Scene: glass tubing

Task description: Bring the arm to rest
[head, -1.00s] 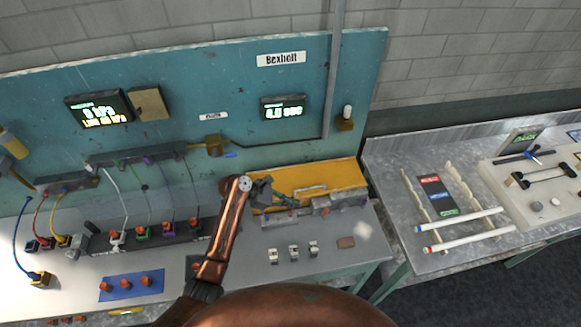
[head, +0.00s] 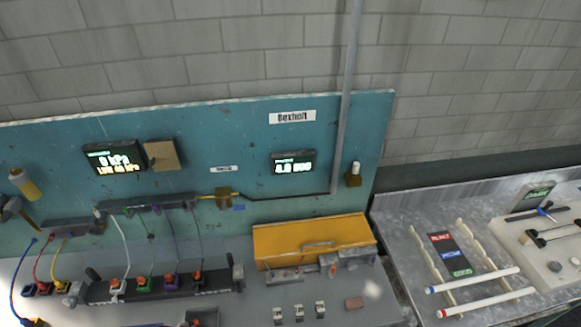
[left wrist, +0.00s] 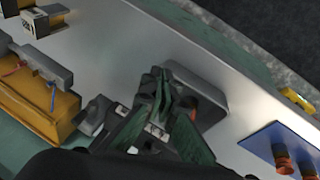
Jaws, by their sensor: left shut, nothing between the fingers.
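My left gripper (left wrist: 165,95) shows in the left wrist view, its fingers together and nothing between them. It is over the grey bench top (left wrist: 190,50), close to a dark grey block with an orange-brown knob (left wrist: 194,112); I cannot tell whether it touches. In the head view neither gripper is visible. My right gripper appears in no current frame.
The teal panel (head: 250,150) stands behind the bench with two lit displays. A yellow box (head: 310,238) and a black rack (head: 160,287) with coloured connectors stand on the bench. A side table at right holds two white tubes (head: 475,279). A blue plate (left wrist: 270,148) lies nearby.

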